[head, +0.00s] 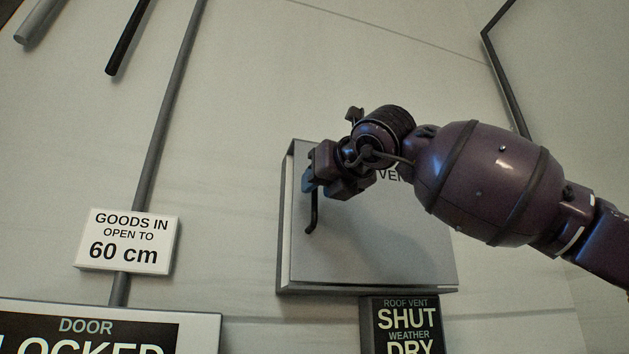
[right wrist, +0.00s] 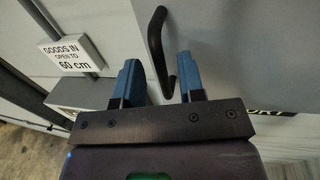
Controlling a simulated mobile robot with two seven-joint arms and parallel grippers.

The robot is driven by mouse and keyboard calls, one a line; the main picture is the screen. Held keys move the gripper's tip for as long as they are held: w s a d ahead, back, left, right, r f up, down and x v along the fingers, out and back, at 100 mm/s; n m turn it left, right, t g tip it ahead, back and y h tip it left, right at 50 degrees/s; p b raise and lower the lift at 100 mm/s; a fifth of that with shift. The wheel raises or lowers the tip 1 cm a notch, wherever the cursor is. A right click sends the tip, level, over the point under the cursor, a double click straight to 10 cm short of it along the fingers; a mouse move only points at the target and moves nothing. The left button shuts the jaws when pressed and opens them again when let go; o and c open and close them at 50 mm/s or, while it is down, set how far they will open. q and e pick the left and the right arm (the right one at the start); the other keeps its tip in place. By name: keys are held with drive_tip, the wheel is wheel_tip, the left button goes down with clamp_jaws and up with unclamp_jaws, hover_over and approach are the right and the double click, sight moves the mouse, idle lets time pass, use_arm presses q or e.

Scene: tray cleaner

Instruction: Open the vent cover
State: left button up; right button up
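The vent cover (head: 385,245) is a flat grey square panel on the wall, mostly hidden at its top by my right arm. Its black bar handle (head: 312,215) is near the left edge; it also shows in the right wrist view (right wrist: 155,45). My right gripper (head: 309,180) is at the handle's upper part. In the right wrist view its blue fingers (right wrist: 160,75) are apart, with the handle showing in the gap between them. Whether either finger touches the handle I cannot tell. The cover looks closed against its frame. My left gripper is not in view.
Below the cover a black sign (head: 407,322) reads roof vent shut, weather dry. A white sign (head: 128,241) reads goods in, open to 60 cm. A door locked sign (head: 200,335) is at lower left. A grey pipe (head: 165,115) runs down the wall left of the cover.

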drive_tip(key=shift+x, duration=1.15)
drive_tip(key=shift+c, duration=0.3)
clamp_jaws()
